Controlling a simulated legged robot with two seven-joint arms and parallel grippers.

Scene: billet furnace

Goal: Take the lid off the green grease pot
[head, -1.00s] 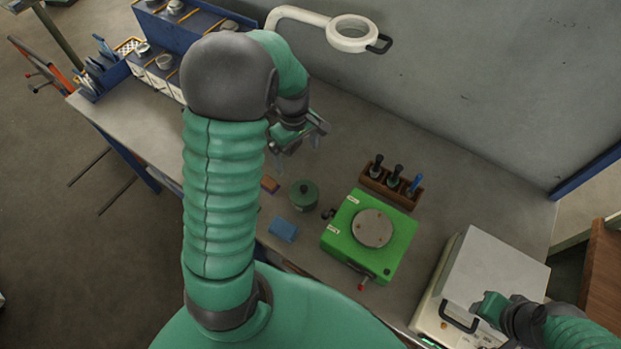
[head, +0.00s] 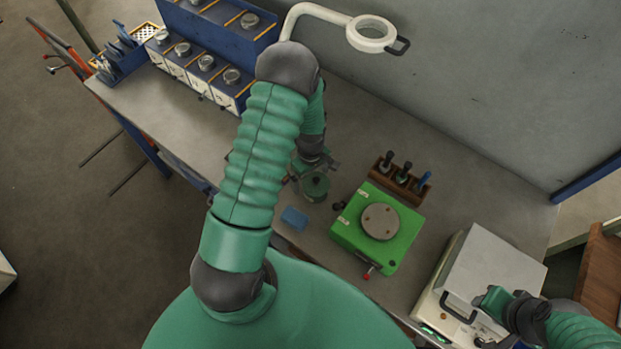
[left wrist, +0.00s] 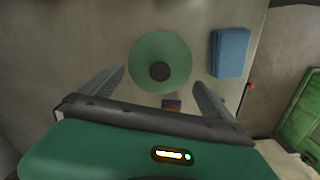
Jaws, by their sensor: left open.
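The green grease pot (head: 314,188) stands on the bench, partly hidden by my left arm in the head view. In the left wrist view its round green lid (left wrist: 145,50) is seen from above, with a dark knob (left wrist: 160,71) in the middle. The lid is on the pot. My left gripper (head: 309,175) is open above the pot. In the left wrist view its two fingers (left wrist: 158,79) are spread to either side of the near part of the lid, apart from it. My right gripper (head: 489,304) is by the white box's handle; its jaws are unclear.
A blue block (head: 294,218) lies near the pot, and a small purple-orange block (left wrist: 172,104) shows between the fingers. A green fixture (head: 350,232) with a round plate, a wooden tool rack (head: 382,184) and a white box (head: 500,262) stand to the right. A ring lamp (head: 350,34) overhangs the back.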

